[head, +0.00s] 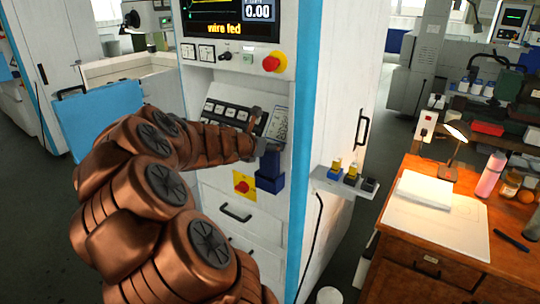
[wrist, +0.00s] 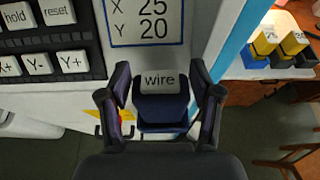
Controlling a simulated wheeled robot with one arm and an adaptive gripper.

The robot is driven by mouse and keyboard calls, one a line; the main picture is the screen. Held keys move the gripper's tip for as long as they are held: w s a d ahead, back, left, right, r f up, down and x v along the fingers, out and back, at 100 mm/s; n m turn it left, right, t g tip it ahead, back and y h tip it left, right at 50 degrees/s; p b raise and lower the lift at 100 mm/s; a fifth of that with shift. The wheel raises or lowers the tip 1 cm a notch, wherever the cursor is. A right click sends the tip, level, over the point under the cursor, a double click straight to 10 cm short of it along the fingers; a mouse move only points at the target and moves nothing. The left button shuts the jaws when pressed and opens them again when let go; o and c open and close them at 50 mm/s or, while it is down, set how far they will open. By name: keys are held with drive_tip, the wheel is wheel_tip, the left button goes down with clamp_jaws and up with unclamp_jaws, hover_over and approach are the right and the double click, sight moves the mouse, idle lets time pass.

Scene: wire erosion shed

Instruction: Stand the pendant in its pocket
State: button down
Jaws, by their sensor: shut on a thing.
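My gripper (head: 266,146) is at the front of the white machine cabinet, below its key panel. Its two fingers also show in the wrist view (wrist: 160,98), one on each side of a dark blue block, which I take to be the pendant (wrist: 160,106). In the head view the pendant (head: 269,162) is upright under the fingers. A wider blue box, apparently the pocket (head: 270,184), is directly below it on the cabinet front. A pale label reading "wire" (wrist: 160,80) shows between the fingers. How deep the pendant sits in the pocket is hidden.
A small shelf (head: 340,182) on the cabinet's right side holds yellow-topped pieces in coloured holders. A yellow switch plate with a red knob (head: 243,186) is left of the pocket. A wooden desk (head: 440,245) stands at right. Floor shows between cabinet and desk.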

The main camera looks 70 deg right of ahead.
sight(266, 155)
drive_tip(key=shift+f, duration=1.6)
drive_tip(key=shift+d+f, duration=0.2)
drive_tip(key=shift+f, duration=0.15)
drive_tip(key=shift+f, duration=0.15)
drive_tip(key=shift+c, duration=1.1)
unclamp_jaws()
drive_tip(key=b+v, duration=0.1)
drive_tip(key=v, duration=1.1)
